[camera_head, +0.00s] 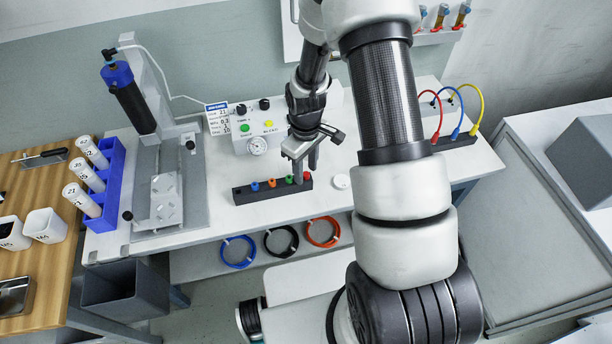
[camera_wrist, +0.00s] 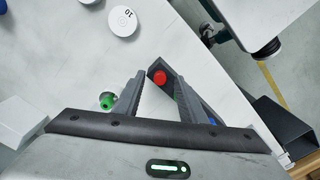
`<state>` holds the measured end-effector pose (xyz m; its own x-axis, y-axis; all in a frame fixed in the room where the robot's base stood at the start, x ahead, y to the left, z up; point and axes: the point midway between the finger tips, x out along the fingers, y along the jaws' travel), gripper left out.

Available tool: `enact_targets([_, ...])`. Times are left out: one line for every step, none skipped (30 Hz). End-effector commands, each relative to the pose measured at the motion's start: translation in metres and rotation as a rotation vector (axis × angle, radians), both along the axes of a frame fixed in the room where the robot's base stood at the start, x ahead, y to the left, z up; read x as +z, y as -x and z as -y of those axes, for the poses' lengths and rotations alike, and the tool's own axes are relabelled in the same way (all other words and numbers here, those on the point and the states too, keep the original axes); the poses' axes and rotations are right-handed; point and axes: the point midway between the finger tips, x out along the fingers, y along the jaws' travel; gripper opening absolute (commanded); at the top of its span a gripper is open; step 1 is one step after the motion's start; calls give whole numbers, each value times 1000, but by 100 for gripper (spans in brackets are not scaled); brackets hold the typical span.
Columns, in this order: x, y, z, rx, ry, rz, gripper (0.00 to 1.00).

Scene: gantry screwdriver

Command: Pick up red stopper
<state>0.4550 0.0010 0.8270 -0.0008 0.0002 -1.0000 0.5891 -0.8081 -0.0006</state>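The red stopper (camera_head: 306,176) sits at the right end of a black rack (camera_head: 243,196) on the white bench. Blue, orange and green stoppers stand to its left. My gripper (camera_head: 306,169) is open above the right end of the rack, with its fingers pointing down. In the wrist view the red stopper (camera_wrist: 159,77) shows as a round red top near the fingertips of my gripper (camera_wrist: 149,76). No contact between the fingers and the stopper is visible. The rack is partly hidden behind one finger there.
A white round cap (camera_head: 341,181) lies right of the rack. A control box (camera_head: 257,146) with gauge and buttons stands behind it. A screwdriver gantry (camera_head: 130,95) and a blue vial rack (camera_head: 108,190) are at left. Coloured cables (camera_head: 460,117) rise at right.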

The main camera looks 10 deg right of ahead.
Motion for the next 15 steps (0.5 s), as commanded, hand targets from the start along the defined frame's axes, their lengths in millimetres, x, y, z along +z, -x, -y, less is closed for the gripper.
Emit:
enact_targets([-3, 0, 0, 0, 0, 0, 38])
enact_targets([-4, 0, 0, 0, 1, 1, 38])
enact_targets([-4, 0, 0, 0, 0, 1, 38])
enact_targets([-4, 0, 0, -1, 0, 1, 38])
enact_targets([-4, 0, 0, -1, 0, 1, 38])
enact_targets([-4, 0, 0, -1, 0, 1, 38])
enact_targets([-4, 0, 0, -1, 0, 1, 38])
enact_targets([-4, 0, 0, -1, 0, 1, 38])
enact_targets([-4, 0, 0, -1, 0, 1, 32])
enact_targets([-4, 0, 0, -1, 0, 1, 27])
enact_targets([-4, 0, 0, -1, 0, 1, 22])
enact_targets([-4, 0, 0, -1, 0, 1, 16])
enact_targets([-4, 0, 0, -1, 0, 1, 10])
enact_targets([-4, 0, 0, -1, 0, 1, 5])
enact_targets([-4, 0, 0, -1, 0, 1, 0])
